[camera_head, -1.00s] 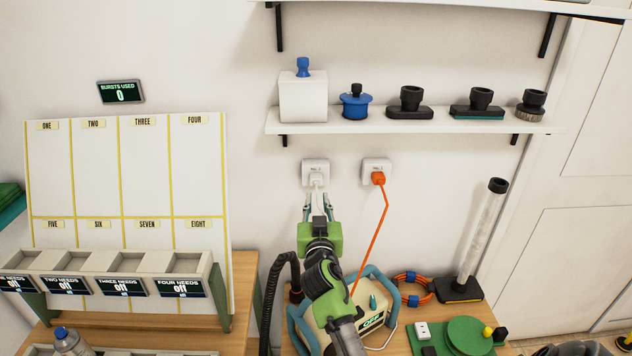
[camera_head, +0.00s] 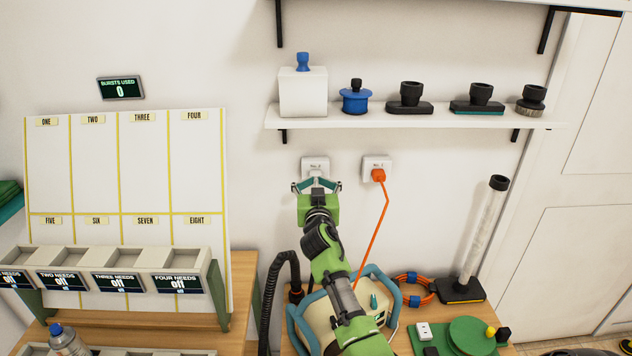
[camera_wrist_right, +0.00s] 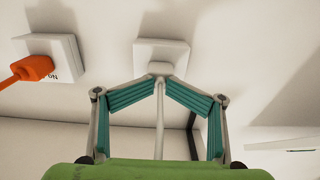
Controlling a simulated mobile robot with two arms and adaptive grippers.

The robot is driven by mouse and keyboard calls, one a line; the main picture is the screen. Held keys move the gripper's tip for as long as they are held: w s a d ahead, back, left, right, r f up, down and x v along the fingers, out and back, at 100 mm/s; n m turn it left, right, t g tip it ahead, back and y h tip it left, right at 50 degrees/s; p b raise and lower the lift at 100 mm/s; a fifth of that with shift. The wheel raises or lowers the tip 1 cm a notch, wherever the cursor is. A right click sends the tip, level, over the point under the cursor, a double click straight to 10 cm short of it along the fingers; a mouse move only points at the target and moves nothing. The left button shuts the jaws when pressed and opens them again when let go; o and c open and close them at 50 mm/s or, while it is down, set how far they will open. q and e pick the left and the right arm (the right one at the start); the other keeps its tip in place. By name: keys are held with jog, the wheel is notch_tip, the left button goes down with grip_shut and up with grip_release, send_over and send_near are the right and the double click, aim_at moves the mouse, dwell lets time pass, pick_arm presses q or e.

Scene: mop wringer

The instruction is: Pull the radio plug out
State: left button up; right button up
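A white plug (camera_wrist_right: 159,68) sits in the left wall socket (camera_head: 316,163), and its white cord hangs straight down between my fingers. An orange plug (camera_head: 378,175) sits in the right socket (camera_head: 370,162); it also shows in the right wrist view (camera_wrist_right: 34,67). My right gripper (camera_head: 316,182) is at the left socket. In the wrist view its teal-padded fingers slant inward and their tips meet the white plug from both sides. A beige box with teal bars (camera_head: 322,316) stands below, partly hidden by my arm. I cannot tell which cord reaches it. My left gripper is out of view.
A shelf (camera_head: 430,124) with several nozzles hangs above the sockets. The orange cord (camera_head: 376,238) runs down close to the right of my arm. A clear tube (camera_head: 482,230) stands right on the table. A divided board (camera_head: 145,165) is at left.

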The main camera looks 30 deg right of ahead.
jog(key=shift+o, duration=0.3)
jog(key=shift+w+d+r, duration=0.2)
jog(key=shift+w+d, duration=0.15)
jog(key=shift+w, duration=0.1)
jog(key=o, duration=0.5)
jog(key=shift+s, duration=0.1)
jog(key=c, duration=0.4)
jog(key=shift+s+a, duration=0.25)
jog(key=shift+s, duration=0.05)
jog(key=c, duration=0.7)
jog(key=shift+s+a+r, duration=0.3)
jog(key=shift+s+r, duration=0.1)
jog(key=shift+s, duration=0.2)
grip_shut()
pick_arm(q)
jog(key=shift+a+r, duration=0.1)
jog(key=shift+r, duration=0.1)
pick_arm(e)
jog(key=shift+s+a+r+h, duration=0.2)
jog(key=shift+s+a+h, duration=0.1)
jog(key=shift+s, duration=0.4)
